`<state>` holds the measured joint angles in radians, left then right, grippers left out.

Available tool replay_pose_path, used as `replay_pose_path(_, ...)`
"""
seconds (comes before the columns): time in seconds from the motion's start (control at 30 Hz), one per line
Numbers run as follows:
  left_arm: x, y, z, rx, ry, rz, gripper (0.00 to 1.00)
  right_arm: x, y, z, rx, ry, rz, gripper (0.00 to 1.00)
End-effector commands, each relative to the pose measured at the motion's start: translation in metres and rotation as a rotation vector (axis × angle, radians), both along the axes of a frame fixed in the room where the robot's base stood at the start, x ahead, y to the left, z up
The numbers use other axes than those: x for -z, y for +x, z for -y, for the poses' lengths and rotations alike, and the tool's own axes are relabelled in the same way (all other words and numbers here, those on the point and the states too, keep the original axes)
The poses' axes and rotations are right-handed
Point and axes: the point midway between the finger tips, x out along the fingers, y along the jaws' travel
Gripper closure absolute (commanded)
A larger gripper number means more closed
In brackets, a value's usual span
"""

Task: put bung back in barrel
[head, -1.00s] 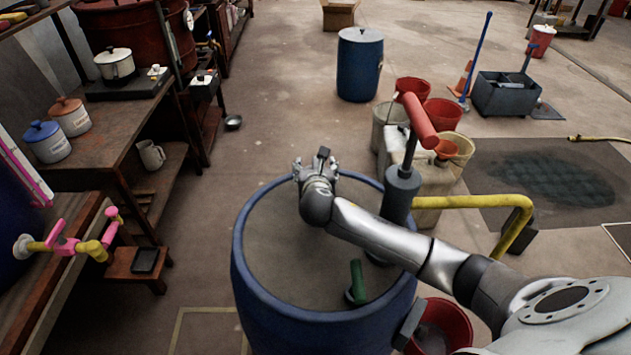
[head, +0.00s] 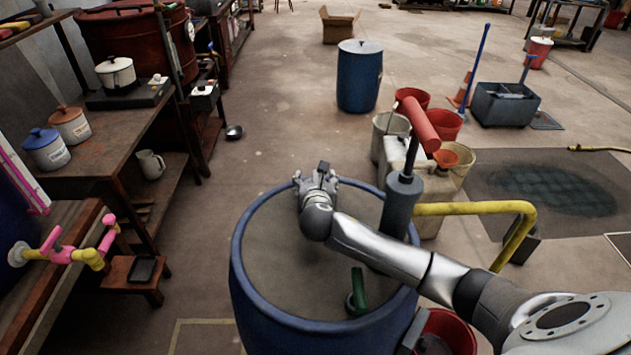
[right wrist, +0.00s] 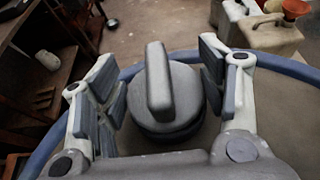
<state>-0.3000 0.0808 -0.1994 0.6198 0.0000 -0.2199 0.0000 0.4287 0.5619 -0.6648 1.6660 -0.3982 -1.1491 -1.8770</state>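A grey round bung (right wrist: 159,85) with a flat upright handle shows in the middle of the right wrist view. It is at the far rim of a blue barrel (head: 285,255). My right gripper (head: 318,182) is over that part of the barrel top, fingers pointing away. In the right wrist view its fingers (right wrist: 160,62) are spread on either side of the bung, with a gap at the left finger and a narrower one at the right. The bung's underside is hidden, so I cannot tell whether it sits in a hole. My left gripper is out of view.
A green-handled fitting (head: 357,290) stands on the near part of the barrel top. A grey pump (head: 401,205) with a red handle (head: 418,124) and yellow pipe (head: 475,208) rises at its right. Containers and red buckets stand behind. A workbench (head: 95,150) is at left.

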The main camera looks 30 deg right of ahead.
Motion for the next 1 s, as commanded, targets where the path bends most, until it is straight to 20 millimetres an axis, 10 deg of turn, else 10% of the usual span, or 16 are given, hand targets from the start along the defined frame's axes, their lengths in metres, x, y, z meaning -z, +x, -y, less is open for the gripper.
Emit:
replay_pose_path(0.63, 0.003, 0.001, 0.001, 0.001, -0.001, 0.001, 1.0, -0.007, -0.003, -0.002, 0.001, 0.005, -0.011, 0.14)
replay_pose_path(1.0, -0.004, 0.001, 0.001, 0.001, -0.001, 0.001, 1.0, -0.035, -0.064, -0.032, -0.002, 0.004, -0.011, 0.14)
